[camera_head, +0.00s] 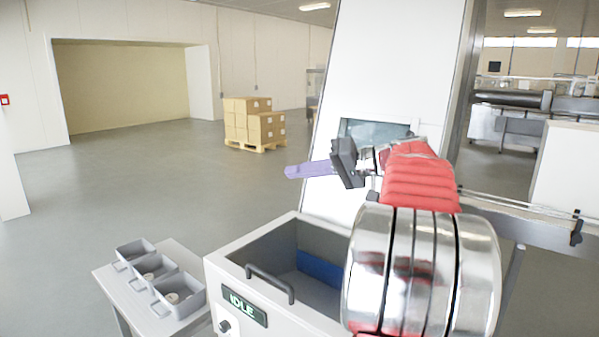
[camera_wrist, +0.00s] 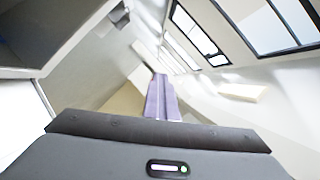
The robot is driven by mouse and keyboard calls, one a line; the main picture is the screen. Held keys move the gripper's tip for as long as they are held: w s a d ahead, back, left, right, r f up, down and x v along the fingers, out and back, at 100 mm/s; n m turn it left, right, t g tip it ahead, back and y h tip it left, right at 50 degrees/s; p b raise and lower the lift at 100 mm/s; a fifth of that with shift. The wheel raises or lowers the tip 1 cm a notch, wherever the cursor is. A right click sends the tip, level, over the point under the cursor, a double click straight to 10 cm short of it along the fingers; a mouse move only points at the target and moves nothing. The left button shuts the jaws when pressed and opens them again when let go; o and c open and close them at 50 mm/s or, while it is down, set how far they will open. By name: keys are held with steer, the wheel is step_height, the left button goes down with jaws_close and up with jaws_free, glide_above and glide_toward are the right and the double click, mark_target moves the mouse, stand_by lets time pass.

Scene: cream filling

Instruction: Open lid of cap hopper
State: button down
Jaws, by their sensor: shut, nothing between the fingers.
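The cap hopper (camera_head: 222,258) is a white box with a sign reading IDLE, low in the middle of the head view. A dark bar handle (camera_head: 270,285) sits at its front left edge. Its grey inside and a blue patch (camera_head: 320,268) show; I cannot make out a separate lid panel. My gripper (camera_head: 288,171) has purple fingers, shut and empty, pointing left. It is in the air above the hopper, clear of the handle. In the wrist view the shut fingers (camera_wrist: 160,80) point away, with nothing between them.
A tall white panel (camera_head: 390,60) rises behind the hopper, close to my gripper. A side table (camera_head: 110,277) at lower left holds grey trays (camera_head: 180,292). Boxes on a pallet (camera_head: 254,124) stand far back. The floor on the left is free.

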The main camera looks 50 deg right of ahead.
steer(key=c, duration=1.8)
jaws_free()
steer(key=shift+s, duration=0.1)
steer(key=v, duration=1.3)
steer(key=shift+s+d, duration=0.15)
steer(key=shift+s, duration=0.15)
